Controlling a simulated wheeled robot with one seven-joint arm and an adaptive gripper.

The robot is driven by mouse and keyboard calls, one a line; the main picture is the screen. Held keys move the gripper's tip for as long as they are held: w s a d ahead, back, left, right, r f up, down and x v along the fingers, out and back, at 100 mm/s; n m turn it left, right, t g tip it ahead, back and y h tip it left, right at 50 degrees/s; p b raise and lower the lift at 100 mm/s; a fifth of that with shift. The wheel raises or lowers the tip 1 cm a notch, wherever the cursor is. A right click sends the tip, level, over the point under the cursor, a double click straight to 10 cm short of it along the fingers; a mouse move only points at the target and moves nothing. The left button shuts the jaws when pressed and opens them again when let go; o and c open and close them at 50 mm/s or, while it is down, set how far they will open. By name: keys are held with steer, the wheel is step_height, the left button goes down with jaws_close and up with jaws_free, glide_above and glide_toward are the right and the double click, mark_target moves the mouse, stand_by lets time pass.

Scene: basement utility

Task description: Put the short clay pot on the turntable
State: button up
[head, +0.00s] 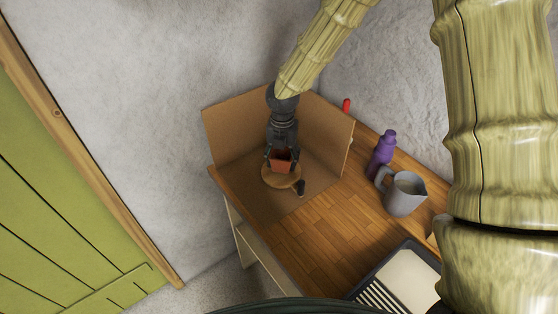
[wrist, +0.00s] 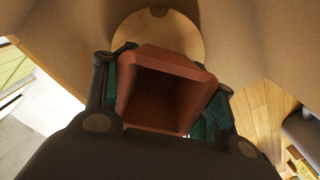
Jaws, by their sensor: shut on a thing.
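The short clay pot (head: 281,165) is square, reddish brown and open at the top. In the wrist view the pot (wrist: 165,90) sits between the two fingers of my gripper (wrist: 166,95), which is shut on it. In the head view my gripper (head: 281,157) points down over the turntable. The turntable (head: 270,180) is a round, light wooden disc in the corner of the brown panels. It also shows in the wrist view (wrist: 160,27), partly hidden behind the pot. The pot overlaps the disc in the head view; whether they touch I cannot tell.
Brown panels (head: 228,130) stand behind and beside the turntable. A small dark object (head: 301,188) is at the disc's right edge. A purple bottle (head: 382,154), a grey pitcher (head: 405,194) and a dark-framed tray (head: 408,275) stand to the right. The wooden top (head: 325,225) in front is clear.

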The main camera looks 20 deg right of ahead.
steer(key=shift+f, duration=0.9)
steer(key=shift+f, duration=0.15)
steer(key=o, duration=1.1)
step_height(320, 180, up, 12)
steer(key=shift+r+b, duration=0.15)
steer(key=shift+b, duration=1)
